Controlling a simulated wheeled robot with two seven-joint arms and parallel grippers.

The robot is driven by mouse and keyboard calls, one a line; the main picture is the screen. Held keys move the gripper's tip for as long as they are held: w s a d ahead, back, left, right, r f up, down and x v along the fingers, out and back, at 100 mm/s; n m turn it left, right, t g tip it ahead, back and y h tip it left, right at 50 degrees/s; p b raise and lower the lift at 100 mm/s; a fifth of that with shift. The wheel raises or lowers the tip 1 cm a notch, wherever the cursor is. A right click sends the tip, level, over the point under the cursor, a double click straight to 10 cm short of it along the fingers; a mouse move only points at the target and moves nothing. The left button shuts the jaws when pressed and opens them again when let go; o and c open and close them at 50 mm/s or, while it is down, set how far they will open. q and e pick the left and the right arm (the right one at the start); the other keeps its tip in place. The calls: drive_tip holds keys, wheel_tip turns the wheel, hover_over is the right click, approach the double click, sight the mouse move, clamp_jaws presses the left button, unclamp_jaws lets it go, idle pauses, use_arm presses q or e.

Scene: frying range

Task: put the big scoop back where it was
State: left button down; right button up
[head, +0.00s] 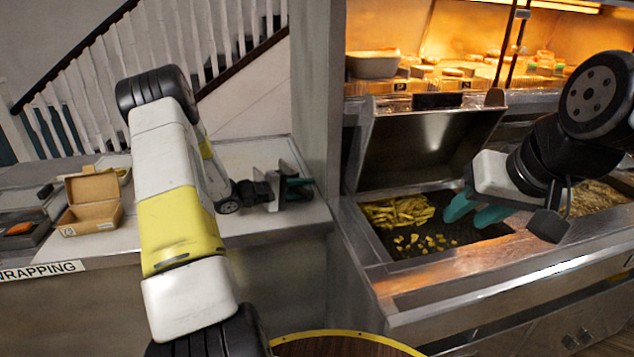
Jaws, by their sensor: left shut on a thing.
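My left gripper (298,188), with teal fingertips, is over the right end of the wrapping counter. It is shut on what looks like the big scoop (264,176), a grey metal piece partly hidden by the gripper and wrist. I cannot tell whether the scoop touches the counter. My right gripper (478,207) has its two teal fingers apart over the fries bin, with nothing seen between them.
Fries (398,211) lie in the dark bin of the metal range (400,292), with a raised hood behind. An open cardboard box (92,203) stands on the wrapping counter (285,221). A wall post (316,90) separates counter and range. Food sits on the lit shelf above.

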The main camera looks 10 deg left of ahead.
use_arm(q)
drive_tip(key=c, duration=1.2)
unclamp_jaws()
